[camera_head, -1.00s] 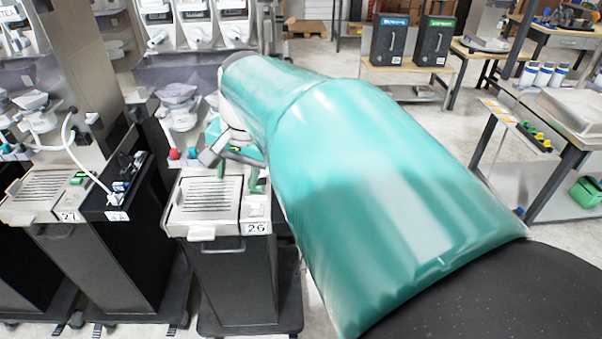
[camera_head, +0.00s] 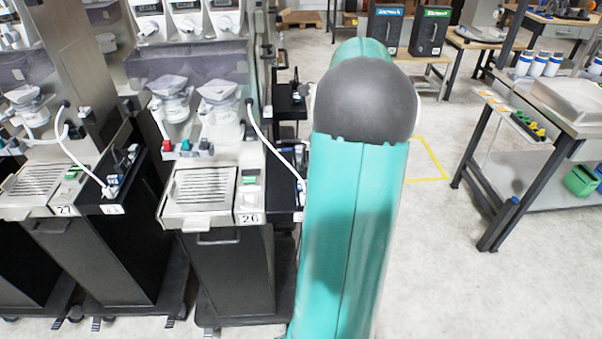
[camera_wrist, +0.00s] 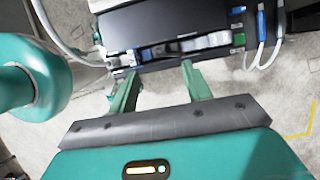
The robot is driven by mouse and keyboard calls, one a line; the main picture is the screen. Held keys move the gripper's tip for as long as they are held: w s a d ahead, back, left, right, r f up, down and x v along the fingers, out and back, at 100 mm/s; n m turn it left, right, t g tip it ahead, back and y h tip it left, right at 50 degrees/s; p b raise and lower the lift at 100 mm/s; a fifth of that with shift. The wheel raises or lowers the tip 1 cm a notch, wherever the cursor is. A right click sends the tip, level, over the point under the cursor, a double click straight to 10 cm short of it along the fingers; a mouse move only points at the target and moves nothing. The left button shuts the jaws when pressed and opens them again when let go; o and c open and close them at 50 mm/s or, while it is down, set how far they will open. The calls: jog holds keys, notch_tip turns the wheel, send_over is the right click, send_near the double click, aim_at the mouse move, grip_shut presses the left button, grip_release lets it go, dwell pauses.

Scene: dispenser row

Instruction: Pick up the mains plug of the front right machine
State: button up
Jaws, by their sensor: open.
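The front right machine, labelled 26 (camera_head: 205,195), stands left of my arm in the head view. Its white cable (camera_head: 268,145) runs down to a dark side shelf (camera_head: 284,185), partly hidden by my arm. In the wrist view a thick white cable (camera_wrist: 52,32) runs down at the left towards the edge of a dark shelf (camera_wrist: 165,22). I cannot make out for certain which piece there is the mains plug. My gripper (camera_wrist: 159,72) is open, its two green fingers apart and pointing at the shelf edge, with nothing seen held. In the head view my arm hides it.
Blue-ended cables (camera_wrist: 262,22) and a green block (camera_wrist: 238,38) sit at the shelf's right in the wrist view. Machine 27 (camera_head: 40,190) stands to the left. A workbench (camera_head: 560,125) stands right, with clear floor between it and my arm.

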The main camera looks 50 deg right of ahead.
aim_at(303, 167)
jog(key=x, duration=0.8)
jog(key=shift+a+f, duration=0.1)
jog(key=shift+f, duration=0.15)
grip_shut()
